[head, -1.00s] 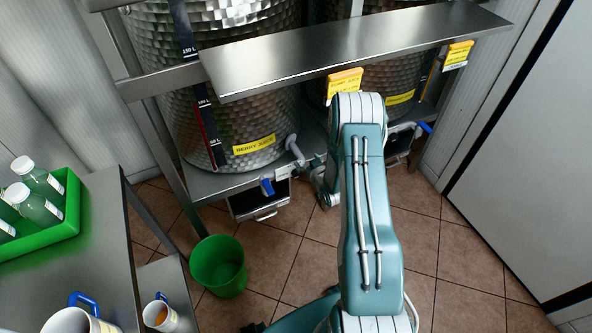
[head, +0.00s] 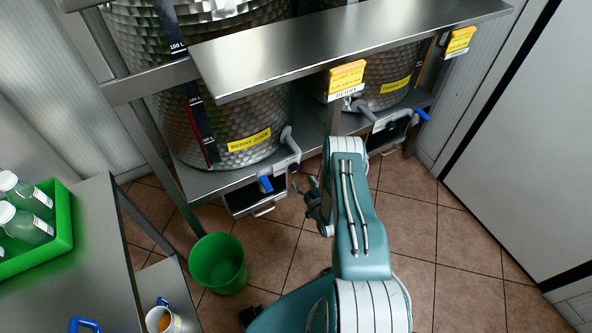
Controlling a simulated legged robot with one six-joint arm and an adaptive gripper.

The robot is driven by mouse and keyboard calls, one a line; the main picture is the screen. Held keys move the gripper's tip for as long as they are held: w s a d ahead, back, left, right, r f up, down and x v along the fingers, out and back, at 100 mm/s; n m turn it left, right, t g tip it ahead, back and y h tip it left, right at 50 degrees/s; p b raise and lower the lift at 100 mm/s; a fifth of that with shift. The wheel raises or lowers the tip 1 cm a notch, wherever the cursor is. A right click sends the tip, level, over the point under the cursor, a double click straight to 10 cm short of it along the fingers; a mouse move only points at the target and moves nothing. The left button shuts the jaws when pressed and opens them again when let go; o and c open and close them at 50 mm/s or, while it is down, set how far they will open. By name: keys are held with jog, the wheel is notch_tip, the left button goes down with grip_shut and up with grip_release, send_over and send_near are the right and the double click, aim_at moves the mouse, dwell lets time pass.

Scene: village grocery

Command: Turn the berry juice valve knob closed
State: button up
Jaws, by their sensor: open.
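The berry juice tank (head: 220,120) is a dimpled steel drum with a yellow label (head: 249,140). Its tap sticks out at the lower right and carries a blue valve knob (head: 266,184) that hangs over the shelf edge. My gripper (head: 300,190) is open and empty, just right of the blue knob and apart from it. My arm reaches up from the bottom right and hides part of the floor.
A second tank (head: 372,75) with its own blue knob (head: 423,114) stands at the right. A steel shelf (head: 350,45) crosses in front of the tanks. A green bucket (head: 218,263) stands on the tiled floor. A green crate (head: 70,225) of bottles sits on the left table.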

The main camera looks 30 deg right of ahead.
aim_at(296, 171)
jog(key=w, duration=0.6)
jog(key=c, duration=1.2)
